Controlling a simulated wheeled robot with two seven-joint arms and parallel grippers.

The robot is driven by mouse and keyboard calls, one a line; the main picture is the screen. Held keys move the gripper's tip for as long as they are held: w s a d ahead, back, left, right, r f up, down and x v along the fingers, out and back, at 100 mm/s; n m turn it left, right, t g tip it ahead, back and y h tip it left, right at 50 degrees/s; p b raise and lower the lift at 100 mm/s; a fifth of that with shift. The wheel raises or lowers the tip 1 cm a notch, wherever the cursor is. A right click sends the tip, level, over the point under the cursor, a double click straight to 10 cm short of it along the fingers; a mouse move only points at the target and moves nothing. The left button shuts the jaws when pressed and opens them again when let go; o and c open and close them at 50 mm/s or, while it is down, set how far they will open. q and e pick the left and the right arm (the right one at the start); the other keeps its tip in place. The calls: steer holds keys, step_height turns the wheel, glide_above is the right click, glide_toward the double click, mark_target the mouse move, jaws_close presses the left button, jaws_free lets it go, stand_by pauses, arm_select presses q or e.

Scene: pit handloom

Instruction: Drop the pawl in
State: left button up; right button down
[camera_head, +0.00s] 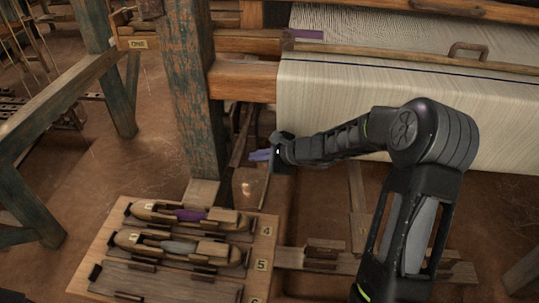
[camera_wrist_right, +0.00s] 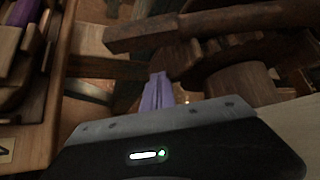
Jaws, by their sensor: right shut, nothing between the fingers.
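My right gripper (camera_head: 260,155) is beside the loom's front post, at the left end of the cloth roll. Its purple fingers are shut with nothing between them; they also show in the right wrist view (camera_wrist_right: 158,92). In that view a dark wooden bar, which looks like the pawl (camera_wrist_right: 150,35), lies across the top, beyond the fingertips. Under it is a dark toothed wheel (camera_wrist_right: 205,58). The fingertips appear apart from the bar. I cannot tell whether the bar rests in the teeth. In the head view I cannot make out the pawl clearly. My left gripper is not in view.
A wooden post (camera_head: 188,95) stands just left of the gripper. The cloth roll (camera_head: 400,105) is to the right. A shuttle board (camera_head: 262,235) with numbered slots lies below on the floor, holding shuttles with purple and grey bobbins. Bare floor shows at the left.

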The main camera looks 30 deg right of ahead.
mark_target(240, 149)
steer(key=a+r, duration=0.1)
steer(key=s+a+r+p, duration=0.1)
steer(key=r, duration=0.1)
steer(key=shift+a+r, duration=0.1)
steer(key=shift+a, duration=0.05)
steer(key=shift+m+g+y, duration=0.4)
steer(key=shift+m+g, duration=0.2)
steer(key=shift+g, duration=0.1)
steer(key=r+p, duration=0.1)
steer(key=p, duration=0.2)
steer(key=s+a+r+p, duration=0.1)
steer(key=r+p, duration=0.1)
steer(key=p, duration=0.1)
steer(key=r+p, duration=0.1)
steer(key=p, duration=0.3)
steer(key=shift+s+a+r, duration=0.15)
steer(key=shift+s+r, duration=0.05)
steer(key=shift+s, duration=0.05)
steer(key=shift+s+a+r, duration=0.2)
steer(key=shift+s+r, duration=0.1)
steer(key=shift+r, duration=0.3)
steer(key=shift+s+a+r, duration=0.2)
steer(key=shift+s+r, duration=0.05)
steer(key=shift+r, duration=0.3)
